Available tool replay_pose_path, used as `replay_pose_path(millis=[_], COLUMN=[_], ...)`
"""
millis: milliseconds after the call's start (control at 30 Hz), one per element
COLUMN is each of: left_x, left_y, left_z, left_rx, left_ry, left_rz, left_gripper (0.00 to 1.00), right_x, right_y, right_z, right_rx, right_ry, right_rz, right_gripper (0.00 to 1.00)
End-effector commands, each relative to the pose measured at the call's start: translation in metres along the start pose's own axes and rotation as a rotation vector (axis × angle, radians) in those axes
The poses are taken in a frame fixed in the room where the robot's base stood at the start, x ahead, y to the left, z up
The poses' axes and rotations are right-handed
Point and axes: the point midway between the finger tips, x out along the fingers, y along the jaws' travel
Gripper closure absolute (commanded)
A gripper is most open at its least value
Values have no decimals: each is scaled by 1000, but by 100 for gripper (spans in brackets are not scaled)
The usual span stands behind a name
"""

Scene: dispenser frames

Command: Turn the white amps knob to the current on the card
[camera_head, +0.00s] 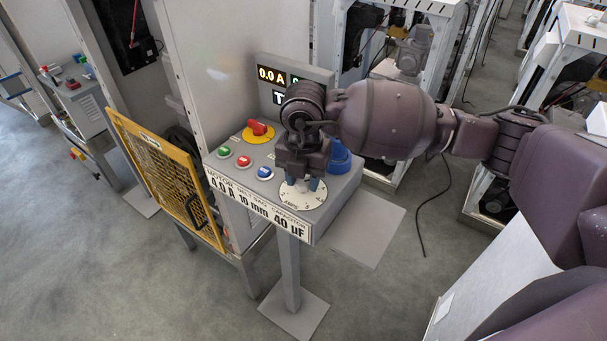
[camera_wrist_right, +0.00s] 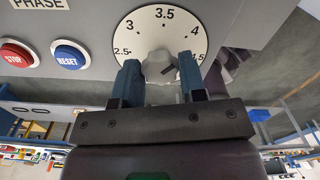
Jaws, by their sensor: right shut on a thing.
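The white amps knob (camera_wrist_right: 158,62) sits in the middle of a round white dial (camera_wrist_right: 140,25) marked 2.5, 3, 3.5, 4 and 4.5. In the right wrist view my right gripper (camera_wrist_right: 161,76) has its two blue-grey fingers on either side of the knob, shut on it. A short dark mark shows on the knob; I cannot tell which number it points to. In the head view the gripper (camera_head: 302,183) hides the knob, and part of the dial (camera_head: 302,203) shows below it. The card (camera_head: 257,209) on the panel's front edge appears to read 4.0 A, 10 mm, 40 µF. My left gripper is not in view.
The display (camera_head: 272,75) reads 0.0 A. On the panel are a red knob on a yellow disc (camera_head: 258,128), green (camera_head: 224,152), red (camera_head: 243,161) and blue (camera_head: 265,173) buttons, and a blue round part (camera_head: 340,158) beside my gripper. A yellow mesh guard (camera_head: 165,178) stands at left.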

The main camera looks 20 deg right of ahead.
Motion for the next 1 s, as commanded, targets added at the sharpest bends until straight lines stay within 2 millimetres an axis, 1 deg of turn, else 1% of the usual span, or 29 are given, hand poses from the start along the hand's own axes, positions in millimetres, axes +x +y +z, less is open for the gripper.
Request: replay_pose_path(millis=[300,700,733,800,900,1000], left_x=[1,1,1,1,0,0], left_y=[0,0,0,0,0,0], left_z=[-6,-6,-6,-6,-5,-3], left_rx=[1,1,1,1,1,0], left_ry=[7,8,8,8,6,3], left_rz=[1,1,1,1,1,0], left_gripper=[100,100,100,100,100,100], right_x=[-2,-2,-2,-2,-1,-1], right_y=[0,0,0,0,0,0], right_z=[1,1,1,1,1,0], right_rx=[75,80,80,80,80,79], right_ry=[-3,-3,-3,-3,-2,-1], right_rz=[2,2,2,2,2,1], right_gripper=[85,85,60,50,37,37])
